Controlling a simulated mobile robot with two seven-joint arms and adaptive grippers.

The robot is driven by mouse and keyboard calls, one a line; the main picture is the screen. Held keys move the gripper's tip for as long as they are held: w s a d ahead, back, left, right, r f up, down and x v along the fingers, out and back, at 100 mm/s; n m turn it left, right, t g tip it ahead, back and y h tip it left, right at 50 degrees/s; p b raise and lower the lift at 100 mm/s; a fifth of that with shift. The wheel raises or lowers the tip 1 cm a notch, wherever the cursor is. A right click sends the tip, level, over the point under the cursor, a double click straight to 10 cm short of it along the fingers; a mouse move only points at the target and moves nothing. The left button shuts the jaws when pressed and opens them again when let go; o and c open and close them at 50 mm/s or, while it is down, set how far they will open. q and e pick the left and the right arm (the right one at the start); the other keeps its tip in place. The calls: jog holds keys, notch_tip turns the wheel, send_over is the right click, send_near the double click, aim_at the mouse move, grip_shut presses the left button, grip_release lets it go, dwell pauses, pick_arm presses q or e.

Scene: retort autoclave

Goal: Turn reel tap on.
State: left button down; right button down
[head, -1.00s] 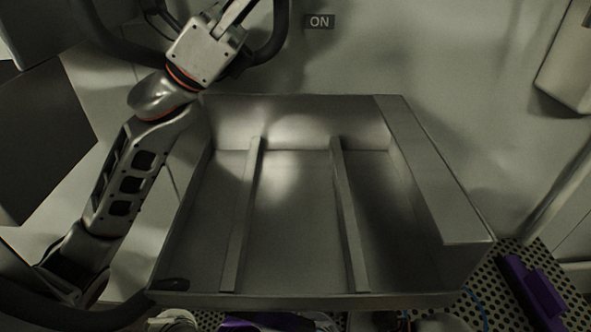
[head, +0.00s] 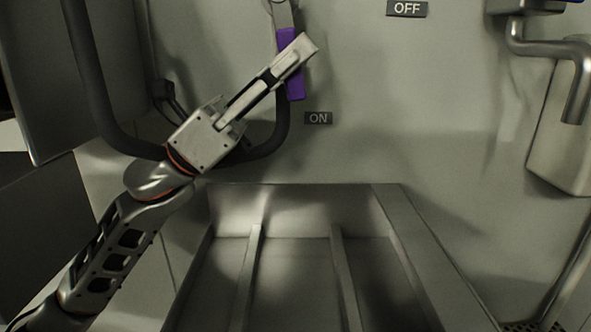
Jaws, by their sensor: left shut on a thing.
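The tap lever has a purple grip (head: 293,84) and hangs down from a grey metal pivot (head: 281,14) at the top of the head view. A dark "ON" label (head: 318,118) is on the wall just below the grip's lower end. An "OFF" label (head: 406,9) is higher up and to the right. My left gripper (head: 303,46) reaches up from the left, and its fingers are shut on the purple grip, covering part of it. The upper end of the pivot is cut off by the frame. My right gripper is not in view.
An open metal basin (head: 408,215) with two inner ribs stands below. A thick black hose (head: 90,75) loops behind my left gripper. A bent metal pipe (head: 545,47) and a pale box (head: 562,150) are on the right. The wall between the labels and pipe is clear.

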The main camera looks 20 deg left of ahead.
pick_arm(q)
jog(key=shift+a+y, duration=0.2)
jog(key=shift+y, duration=0.2)
jog(key=c, duration=2.1)
grip_release()
jog(key=shift+d, duration=0.1)
jog(key=shift+d+h, duration=0.35)
jog(key=shift+h, duration=0.35)
jog(key=v, duration=1.2)
